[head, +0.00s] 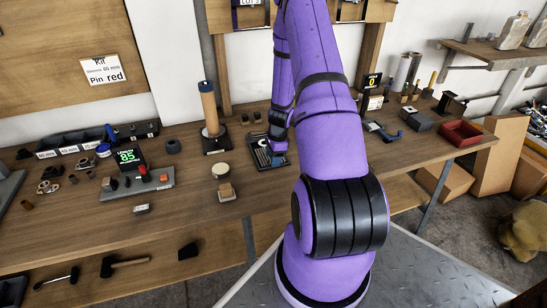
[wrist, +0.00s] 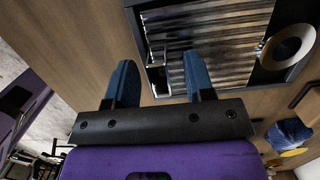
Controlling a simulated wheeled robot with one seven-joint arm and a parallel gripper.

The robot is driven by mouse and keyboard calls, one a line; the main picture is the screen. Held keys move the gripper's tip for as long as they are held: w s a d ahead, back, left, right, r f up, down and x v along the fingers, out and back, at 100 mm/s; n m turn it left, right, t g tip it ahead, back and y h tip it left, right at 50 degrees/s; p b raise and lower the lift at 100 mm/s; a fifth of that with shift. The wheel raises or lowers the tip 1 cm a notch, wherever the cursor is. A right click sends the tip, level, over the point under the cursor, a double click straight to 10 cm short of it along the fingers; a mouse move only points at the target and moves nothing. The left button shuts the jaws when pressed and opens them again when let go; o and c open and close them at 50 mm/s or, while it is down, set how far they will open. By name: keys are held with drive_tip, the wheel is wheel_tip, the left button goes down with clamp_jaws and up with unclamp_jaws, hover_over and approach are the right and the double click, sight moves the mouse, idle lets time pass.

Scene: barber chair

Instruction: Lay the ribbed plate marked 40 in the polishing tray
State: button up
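A dark-framed tray (head: 284,163) lies on the bench under my gripper (head: 278,147), and it also shows in the wrist view (wrist: 146,15). Shiny ribbed metal (wrist: 222,50) fills much of it, beside a pale ring (wrist: 308,36) at the right. I cannot read a 40 on it or tell how many plates there are. In the wrist view my gripper (wrist: 160,70) has its two blue fingers wide apart with nothing between them. The right finger overlaps the ribbed metal and the left one is over bare wood. Whether either touches is unclear. I cannot tell which tray is for polishing.
A tan cylinder on a dark stand (head: 208,108) stands left of the tray. A round-topped block (head: 221,172) is nearer the front. A display reading 85 (head: 128,156) is at left.

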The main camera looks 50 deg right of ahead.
wheel_tip(320, 180, up, 11)
drive_tip(key=d, duration=0.1)
drive_tip(key=shift+s+d+f, duration=0.15)
drive_tip(key=shift+s+d, duration=0.05)
drive_tip(key=shift+s, duration=0.25)
idle(0.7)
drive_tip(key=w+a+r+n+t, duration=0.1)
drive_tip(key=a+r+n, duration=0.5)
drive_tip(key=a+r, duration=0.45)
drive_tip(key=a+r+n+t, duration=0.1)
drive_tip(key=a+r+n, duration=0.5)
drive_tip(key=r, duration=0.7)
drive_tip(key=s+a+r+n+t, duration=0.1)
drive_tip(key=s+a+r+n, duration=0.5)
drive_tip(key=s+a, duration=0.2)
drive_tip(key=s+a+r+n+t+h, duration=0.1)
drive_tip(key=s+a+r+n, duration=0.5)
drive_tip(key=s, duration=0.4)
drive_tip(key=shift+s+a+r+h, duration=0.35)
drive_tip(key=shift+a+r, duration=0.2)
drive_tip(key=shift+a, duration=0.35)
